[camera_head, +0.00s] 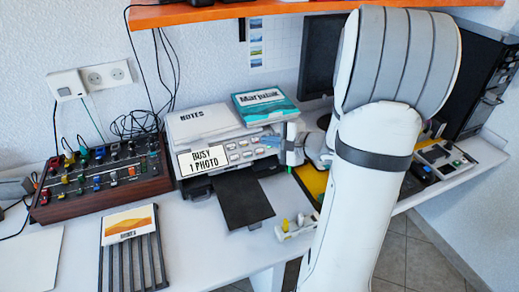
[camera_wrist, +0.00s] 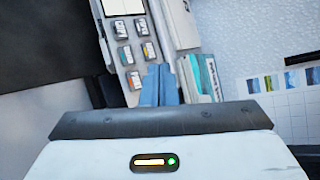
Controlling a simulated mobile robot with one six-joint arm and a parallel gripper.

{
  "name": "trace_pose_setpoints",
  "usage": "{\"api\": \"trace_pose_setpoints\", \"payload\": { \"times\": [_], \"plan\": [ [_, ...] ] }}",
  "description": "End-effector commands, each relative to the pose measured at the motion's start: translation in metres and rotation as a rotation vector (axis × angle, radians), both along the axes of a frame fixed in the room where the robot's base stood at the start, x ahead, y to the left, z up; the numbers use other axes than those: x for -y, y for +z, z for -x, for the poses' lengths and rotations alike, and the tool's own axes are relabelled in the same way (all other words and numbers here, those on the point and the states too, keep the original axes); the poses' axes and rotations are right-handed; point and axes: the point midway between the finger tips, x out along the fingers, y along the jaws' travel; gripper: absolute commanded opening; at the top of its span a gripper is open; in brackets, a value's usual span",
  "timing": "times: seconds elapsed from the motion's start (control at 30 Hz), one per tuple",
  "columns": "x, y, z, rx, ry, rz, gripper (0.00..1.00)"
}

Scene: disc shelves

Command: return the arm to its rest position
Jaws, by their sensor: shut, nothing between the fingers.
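My white and grey arm rises at the right of the head view and bends over the desk. My gripper (camera_head: 274,143) is at the front right of the printer (camera_head: 232,170), near its button panel. In the wrist view, the blue fingers of my gripper (camera_wrist: 158,86) are together with nothing between them. The printer's panel of buttons (camera_wrist: 136,50) shows beyond them. I cannot tell whether the fingers touch the printer. My arm hides part of the desk and monitor behind it.
A mixer board (camera_head: 100,180) with coloured knobs stands left of the printer. A teal book (camera_head: 265,104) lies on the printer. A black tray (camera_head: 243,202) juts out in front. An orange shelf (camera_head: 220,11) hangs above. A black computer case (camera_head: 482,85) stands at the right.

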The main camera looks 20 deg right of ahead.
Motion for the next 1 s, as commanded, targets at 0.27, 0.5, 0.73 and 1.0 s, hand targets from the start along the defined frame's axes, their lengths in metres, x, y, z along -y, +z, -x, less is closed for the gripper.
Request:
{"api": "trace_pose_setpoints", "payload": {
  "times": [0.27,0.5,0.73,1.0],
  "plan": [
    [0.0,-0.001,0.0,0.0,0.0,0.0,0.0],
    [0.0,-0.001,0.0,0.0,0.001,0.0,0.0],
    [-0.009,0.003,0.002,-0.006,0.032,0.012,0.0],
    [-0.099,0.034,0.053,-0.097,0.41,0.218,0.0]
  ]
}}
